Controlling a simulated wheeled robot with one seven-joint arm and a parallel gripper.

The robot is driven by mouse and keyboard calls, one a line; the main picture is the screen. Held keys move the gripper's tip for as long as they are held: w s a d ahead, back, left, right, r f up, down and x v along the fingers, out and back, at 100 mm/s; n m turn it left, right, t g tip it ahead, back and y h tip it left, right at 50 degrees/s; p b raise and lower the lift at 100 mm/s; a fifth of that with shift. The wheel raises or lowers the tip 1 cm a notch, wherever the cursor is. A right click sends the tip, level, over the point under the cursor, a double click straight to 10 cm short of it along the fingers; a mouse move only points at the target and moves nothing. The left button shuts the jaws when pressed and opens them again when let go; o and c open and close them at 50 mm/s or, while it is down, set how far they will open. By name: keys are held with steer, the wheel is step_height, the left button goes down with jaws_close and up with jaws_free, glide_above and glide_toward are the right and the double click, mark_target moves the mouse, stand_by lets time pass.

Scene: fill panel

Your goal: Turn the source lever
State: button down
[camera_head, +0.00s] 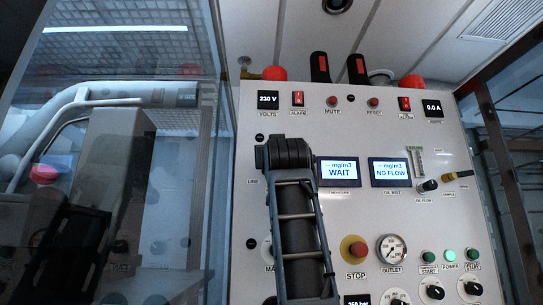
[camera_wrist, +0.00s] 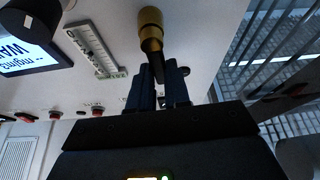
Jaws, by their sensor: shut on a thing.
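The source lever appears to be the dark handle (camera_wrist: 158,68) below a brass fitting (camera_wrist: 150,22) in the wrist view. My gripper (camera_wrist: 159,90) has its two dark fingers close together around the end of that handle, shut on it. The handle runs from the brass fitting down between the fingers. In the head view my gripper (camera_head: 287,153) stands in front of the white panel (camera_head: 350,130), left of the WAIT display. It hides the lever there, just right of the LINE label.
The WAIT display (camera_head: 339,172) and NO FLOW display (camera_head: 391,172) are right of my gripper. The STOP button (camera_head: 354,248) and OUTLET gauge (camera_head: 392,249) sit lower. A glass pane (camera_head: 170,130) stands at the left. A flow tube (camera_wrist: 95,48) is close beside the lever in the wrist view.

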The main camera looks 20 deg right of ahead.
steer(key=shift+d+f+m+h, duration=0.15)
steer(key=shift+m+h, duration=0.25)
steer(key=shift+m, duration=0.2)
steer(key=c, duration=1.1)
jaws_free()
steer(key=b+v, duration=0.1)
steer(key=v, duration=0.3)
steer(key=b+v, duration=0.1)
steer(key=v, duration=0.2)
steer(key=shift+s+b, duration=0.3)
steer(key=shift+s, duration=0.1)
